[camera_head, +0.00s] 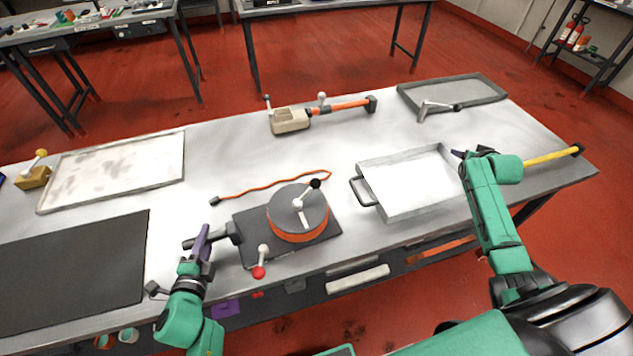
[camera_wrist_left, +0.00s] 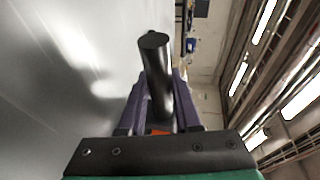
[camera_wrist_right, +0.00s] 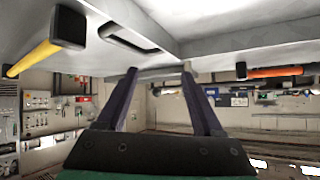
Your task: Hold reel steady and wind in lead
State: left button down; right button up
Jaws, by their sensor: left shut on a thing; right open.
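The reel (camera_head: 298,212) has an orange drum under a grey disc and sits on a dark base plate (camera_head: 318,236). Its crank ends in a black knob (camera_head: 315,183) at the upper right. A lever with a red knob (camera_head: 258,271) stands at the front. The orange lead (camera_head: 270,189) lies wavy behind the reel, with a black plug at its left end. My left gripper (camera_head: 203,240) is shut on the black handle (camera_wrist_left: 156,75) at the base's left. My right gripper (camera_head: 462,155) is open and empty beside the metal tray's right side; its purple fingers (camera_wrist_right: 158,95) are spread apart.
The metal tray (camera_head: 405,213) with a side handle stands right of the reel. A yellow bar (camera_head: 545,158) extends past it. A beige device with an orange bar (camera_head: 290,121) lies behind. A black mat (camera_head: 75,265) and flat tray (camera_head: 110,170) lie left. Table is bare between.

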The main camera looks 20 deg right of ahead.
jog(key=w+a+r+m+y, duration=0.2)
jog(key=w+a, duration=0.2)
jog(key=a, duration=0.4)
jog(key=w+a+r+m+y, duration=0.15)
jog(key=w+a, duration=0.25)
jog(key=a, duration=0.5)
jog(key=m+g+y, duration=0.2)
jog(key=m+g, duration=0.2)
jog(key=g, duration=0.3)
send_near(317, 180)
jog(key=x, duration=1.1)
jog(key=shift+f, duration=0.25)
jog(key=shift+c, duration=0.2)
grip_shut()
jog(key=shift+w, duration=0.1)
